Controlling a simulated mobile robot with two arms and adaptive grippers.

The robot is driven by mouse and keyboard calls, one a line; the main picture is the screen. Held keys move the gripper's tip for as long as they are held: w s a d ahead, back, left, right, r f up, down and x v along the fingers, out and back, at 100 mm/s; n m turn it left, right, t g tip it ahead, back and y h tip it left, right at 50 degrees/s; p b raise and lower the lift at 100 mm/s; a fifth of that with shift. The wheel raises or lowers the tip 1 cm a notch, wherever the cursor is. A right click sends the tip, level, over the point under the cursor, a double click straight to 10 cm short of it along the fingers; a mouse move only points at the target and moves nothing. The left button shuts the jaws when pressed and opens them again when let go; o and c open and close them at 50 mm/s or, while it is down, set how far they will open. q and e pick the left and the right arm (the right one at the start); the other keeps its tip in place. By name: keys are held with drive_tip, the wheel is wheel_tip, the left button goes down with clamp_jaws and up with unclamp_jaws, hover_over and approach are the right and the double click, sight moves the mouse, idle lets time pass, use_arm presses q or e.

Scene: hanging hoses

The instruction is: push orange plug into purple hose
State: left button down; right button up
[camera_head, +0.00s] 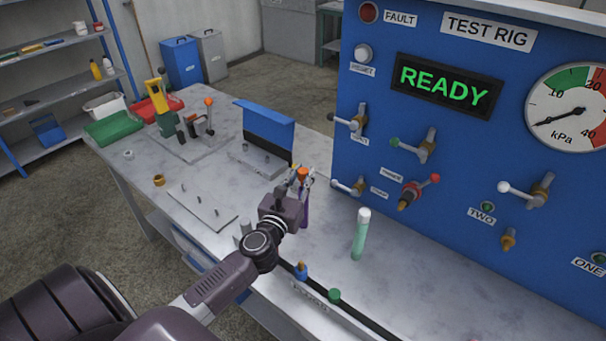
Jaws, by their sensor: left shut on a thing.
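My left gripper (301,180) reaches over the bench and is shut on the orange plug (303,172), whose top shows between the fingertips. The purple hose (305,215) stands upright just below the fingers, partly hidden by my gripper and wrist. The plug is above the hose in the picture. The fingers hide where they meet, so I cannot tell whether the plug is in the hose. My right gripper is not in view.
A pale green hose with a white top (361,236) stands to the right. A blue test rig (450,200) with valves and a READY display rises behind it. A metal plate (202,207) lies left.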

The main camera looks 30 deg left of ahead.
use_arm(q)
drive_tip(key=shift+p, duration=0.35)
idle(0.6)
idle(0.4)
drive_tip(key=shift+f+b, duration=1.5)
drive_tip(key=shift+f, duration=0.5)
idle(0.4)
drive_tip(key=c, duration=1.7)
unclamp_jaws()
drive_tip(key=v, duration=1.2)
drive_tip(key=shift+d, duration=0.1)
